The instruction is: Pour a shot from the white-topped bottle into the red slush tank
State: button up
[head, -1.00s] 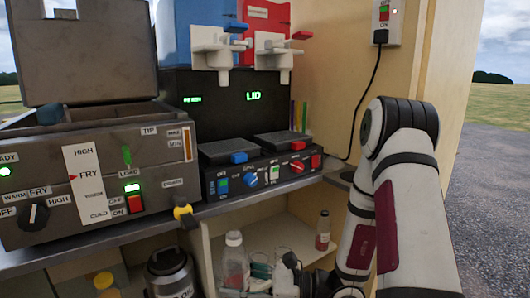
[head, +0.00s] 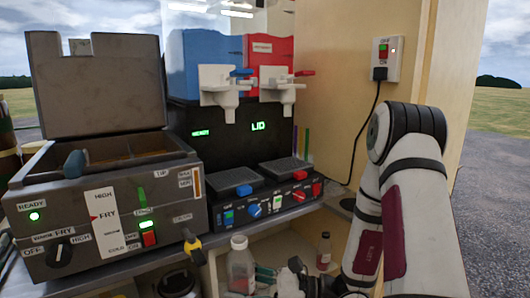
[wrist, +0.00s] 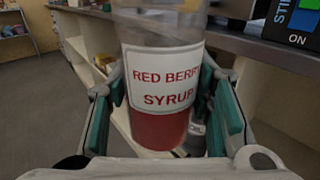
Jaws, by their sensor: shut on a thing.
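The white-topped bottle (head: 241,268) is clear with red liquid low inside. The wrist view shows its label (wrist: 166,78), reading "RED BERRY SYRUP", and the red syrup below it; its top is cut off there. My gripper (wrist: 162,115) is shut on the bottle, with teal finger pads on both sides. In the head view my gripper (head: 268,278) is low, in front of the shelf opening under the counter. The bottle looks about upright. The red slush tank (head: 268,55) stands high above, right of the blue one, with a white tap (head: 284,88) and red lever.
The counter edge and the slush machine's base (head: 265,200) lie above the bottle. A grey fryer (head: 110,205) stands left, with a yellow-black knob (head: 193,243) jutting below. A small dark-capped bottle (head: 323,252) stands on the shelf. A wall (head: 340,90) closes the right.

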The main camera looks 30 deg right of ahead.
jog(key=s+r+p, duration=0.5)
jog(key=r+p, duration=0.5)
jog(key=s+r+p, duration=0.4)
jog(key=r+p, duration=0.6)
jog(key=r, duration=0.1)
jog(key=s+r+p, duration=1.6)
jog(key=s, duration=0.1)
jog(key=w+d+r+m+t+h, duration=0.3)
jog(key=w+d+r, duration=0.1)
jog(key=w+d, duration=0.55)
jog(key=w+d+r+m+t+h, duration=0.3)
jog(key=w+d+r+h, duration=0.15)
jog(key=w+d, duration=0.55)
jog(key=w+d+r+m+h, duration=0.2)
jog(key=d+r+h, duration=0.1)
jog(key=r, duration=0.8)
jog(key=w+d+r+m+h, duration=0.2)
jog(key=w+d+r+h, duration=0.1)
jog(key=r, duration=0.8)
jog(key=w+d+r+m+t+h, duration=0.1)
jog(key=w+d+r+m+h, duration=0.1)
jog(key=d+r, duration=0.4)
notch_tip(320, 180, up, 5)
jog(key=shift+w+d+m+h, duration=0.25)
jog(key=shift+m+h, duration=0.25)
jog(key=shift+h, duration=0.75)
jog(key=shift+a, duration=0.1)
